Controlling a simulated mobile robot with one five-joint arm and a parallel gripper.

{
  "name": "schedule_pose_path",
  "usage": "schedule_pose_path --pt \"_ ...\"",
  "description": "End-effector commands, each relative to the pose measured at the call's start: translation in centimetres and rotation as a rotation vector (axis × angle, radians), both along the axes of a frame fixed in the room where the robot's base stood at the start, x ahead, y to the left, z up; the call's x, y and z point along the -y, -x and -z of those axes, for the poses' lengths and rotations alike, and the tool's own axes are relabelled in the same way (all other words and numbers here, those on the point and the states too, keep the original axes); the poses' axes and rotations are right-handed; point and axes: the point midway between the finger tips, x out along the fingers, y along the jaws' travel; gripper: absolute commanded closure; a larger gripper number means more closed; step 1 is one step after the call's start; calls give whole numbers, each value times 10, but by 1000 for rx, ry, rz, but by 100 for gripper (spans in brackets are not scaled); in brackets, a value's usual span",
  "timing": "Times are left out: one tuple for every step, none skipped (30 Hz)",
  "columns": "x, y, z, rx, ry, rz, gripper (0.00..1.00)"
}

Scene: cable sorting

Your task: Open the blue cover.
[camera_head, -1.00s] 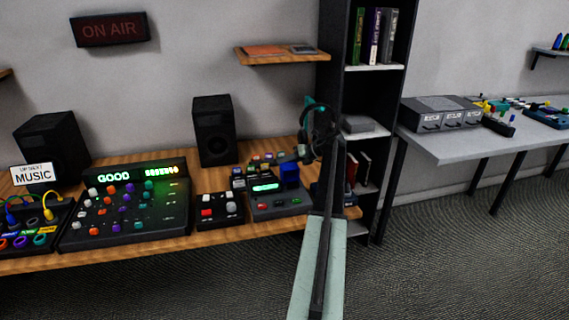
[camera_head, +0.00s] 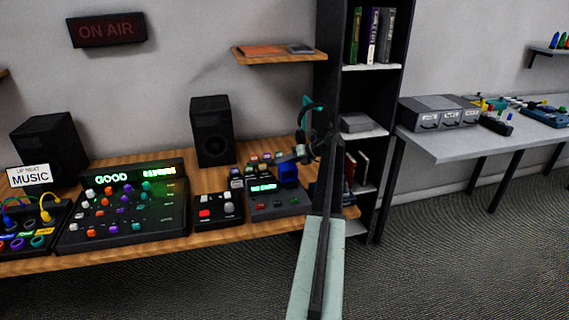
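The blue cover (camera_head: 288,173) is a small dark blue block at the back right of a grey console (camera_head: 266,203) on the wooden desk. It looks closed, though it is small and partly dark. My gripper (camera_head: 294,158) is at the end of my arm, just above the cover and pointing left. It is small and dark here, so I cannot tell whether its fingers are apart or touch the cover. The console has a lit green display and several buttons on its front.
A small button box (camera_head: 217,208) and a large mixer (camera_head: 122,212) stand left of the console. A black speaker (camera_head: 212,132) is behind. Teal-and-black headphones (camera_head: 309,118) are close behind my gripper. A dark shelf (camera_head: 362,86) stands right.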

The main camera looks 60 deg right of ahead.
Motion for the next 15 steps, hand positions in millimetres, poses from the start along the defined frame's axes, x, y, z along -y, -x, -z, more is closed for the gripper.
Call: schedule_pose_path --pt "-10 4 5 -23 -1 -27 62" --pt "-9 6 3 -22 -1 -26 62" --pt "-8 9 0 -22 0 -25 62" --pt "-6 12 -3 -21 0 -23 62" --pt "-5 15 -6 -20 0 -21 62" --pt "-2 20 -10 -19 0 -19 62" --pt "0 25 -14 -17 0 -18 62" --pt "2 30 -19 -15 1 -15 62" --pt "5 36 -24 -13 2 -11 62" --pt "8 41 -29 -11 3 -9 62" --pt "11 46 -33 -9 3 -5 62" --pt "14 52 -37 -6 2 -2 62" --pt "16 56 -40 -4 3 0 62" --pt "18 59 -42 -3 3 1 62" --pt "19 63 -44 -1 2 3 62"
